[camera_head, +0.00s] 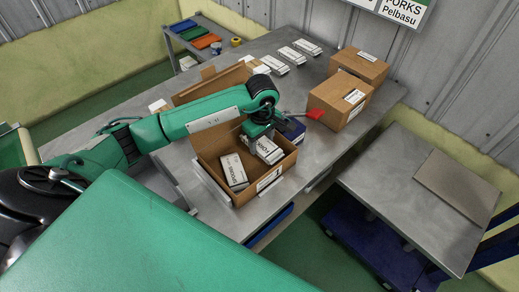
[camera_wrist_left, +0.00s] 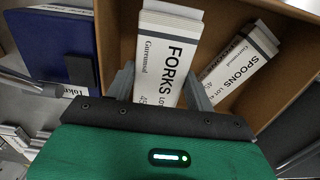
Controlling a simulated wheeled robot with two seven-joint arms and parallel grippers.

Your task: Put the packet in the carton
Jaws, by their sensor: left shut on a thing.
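My left gripper (camera_head: 262,138) hangs over the open carton (camera_head: 241,196). It is shut on a white packet marked FORKS (camera_head: 269,151), held at the carton's upper right part. In the left wrist view the forks packet (camera_wrist_left: 166,58) lies between the two fingers (camera_wrist_left: 160,88), with the brown carton wall (camera_wrist_left: 117,30) behind it. Whether the packet touches the carton floor cannot be told. A packet marked SPOONS (camera_head: 234,171) lies tilted inside the carton, and it also shows in the left wrist view (camera_wrist_left: 241,62). My right gripper is not in view.
A blue holder (camera_head: 293,131) and a red object (camera_head: 315,115) are right beside the carton. Closed cartons (camera_head: 341,100) stand further right, several white packets (camera_head: 291,55) lie at the back. The side table (camera_head: 400,190) is mostly bare.

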